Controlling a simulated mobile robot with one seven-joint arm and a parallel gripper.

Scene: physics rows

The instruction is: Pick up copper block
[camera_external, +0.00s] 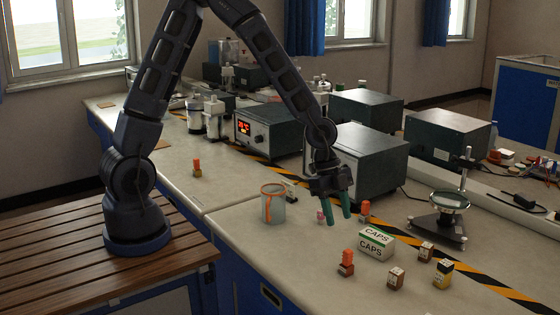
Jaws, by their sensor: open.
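My gripper (338,214) has green fingers that point down, spread apart with nothing seen between them. It is above the bench, between the paint-streaked can and the CAPS box. I cannot tell for certain which thing is the copper block. Two small brown blocks with pale markings stand right of the gripper: a front one (396,279) and a rear one (426,252). A yellow and dark block (442,273) stands beside them. The gripper is apart from all three.
The green and white CAPS box (376,245) stands between my gripper and the brown blocks. Orange-capped bottles (346,263) stand nearby. The grey can (273,206) is at left. The bench front is clear.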

